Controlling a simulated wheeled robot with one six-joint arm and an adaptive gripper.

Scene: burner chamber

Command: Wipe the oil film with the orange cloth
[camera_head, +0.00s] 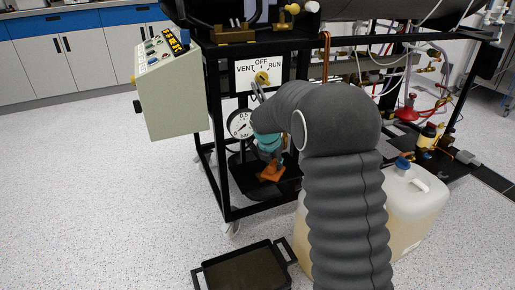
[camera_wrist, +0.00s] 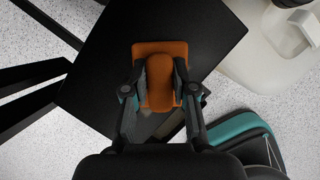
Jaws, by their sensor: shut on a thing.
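The orange cloth (camera_head: 272,173) shows low in the rig's frame, over a black plate (camera_wrist: 100,85). In the wrist view the cloth (camera_wrist: 160,50) is a flat orange pad with a raised, rounded middle part. My gripper (camera_wrist: 161,82) is shut on that raised part, one finger on each side. In the head view my gripper (camera_head: 270,158) is partly hidden by my arm. I cannot tell whether the cloth touches the plate. A dull brownish patch (camera_wrist: 172,125) shows beside the fingers; I cannot tell whether it is the oil film.
A black tray (camera_head: 205,279) with a dark brownish inside lies on the floor in front. A pale plastic canister (camera_head: 415,208) stands to the right. Black frame posts (camera_head: 221,165), a gauge (camera_head: 239,124) and a control box (camera_head: 172,95) are close by. The floor to the left is clear.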

